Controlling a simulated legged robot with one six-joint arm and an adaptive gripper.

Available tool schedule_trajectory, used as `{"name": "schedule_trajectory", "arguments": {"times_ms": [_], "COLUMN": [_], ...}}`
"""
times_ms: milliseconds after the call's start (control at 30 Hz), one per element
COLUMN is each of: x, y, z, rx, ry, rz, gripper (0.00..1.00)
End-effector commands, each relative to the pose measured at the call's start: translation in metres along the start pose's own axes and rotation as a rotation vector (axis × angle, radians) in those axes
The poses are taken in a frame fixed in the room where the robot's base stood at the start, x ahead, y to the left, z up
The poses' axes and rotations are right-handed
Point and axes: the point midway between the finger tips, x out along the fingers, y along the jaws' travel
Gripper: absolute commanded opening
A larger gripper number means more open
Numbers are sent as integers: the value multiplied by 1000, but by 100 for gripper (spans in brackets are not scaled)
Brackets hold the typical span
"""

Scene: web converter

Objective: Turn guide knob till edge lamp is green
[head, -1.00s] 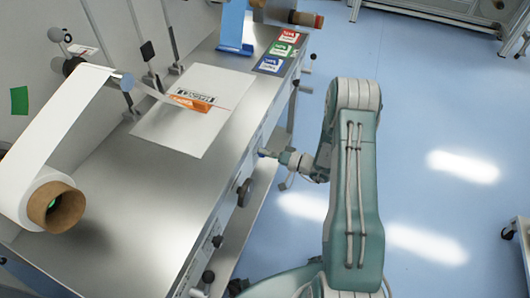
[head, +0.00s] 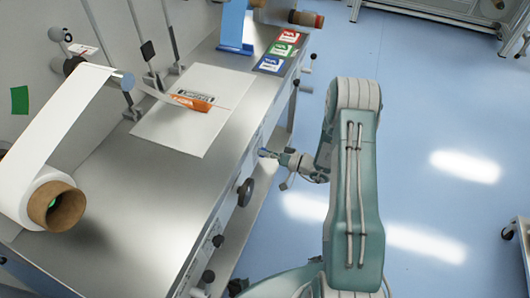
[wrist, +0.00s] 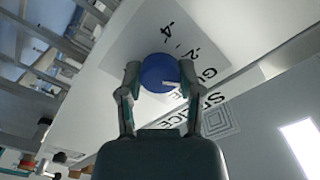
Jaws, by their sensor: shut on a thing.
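The blue guide knob (wrist: 158,73) with a white pointer line sits on a pale panel in the wrist view. Panel lettering beside it is partly hidden; a "2", a "4" and "SPLICE" show. My gripper (wrist: 160,75) has one finger on each side of the knob and is shut on it. In the head view my gripper (head: 268,153) is at the machine's front side, below the table edge, and the knob is mostly hidden. I cannot make out the edge lamp for sure in either view.
A steel table (head: 125,215) carries a white web roll (head: 30,200) and a white plate (head: 175,130) with an orange label. A black handwheel (head: 245,191) and dark knobs stick out along the front.

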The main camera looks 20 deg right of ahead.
Motion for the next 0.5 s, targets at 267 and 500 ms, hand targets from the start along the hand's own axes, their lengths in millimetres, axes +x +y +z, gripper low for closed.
{"name": "schedule_trajectory", "arguments": {"times_ms": [267, 500], "x": [0, -1], "y": [1, 1], "z": [3, 2], "rx": [6, 3], "ry": [-7, -4], "rz": [6, 5], "gripper": [81, 81]}}
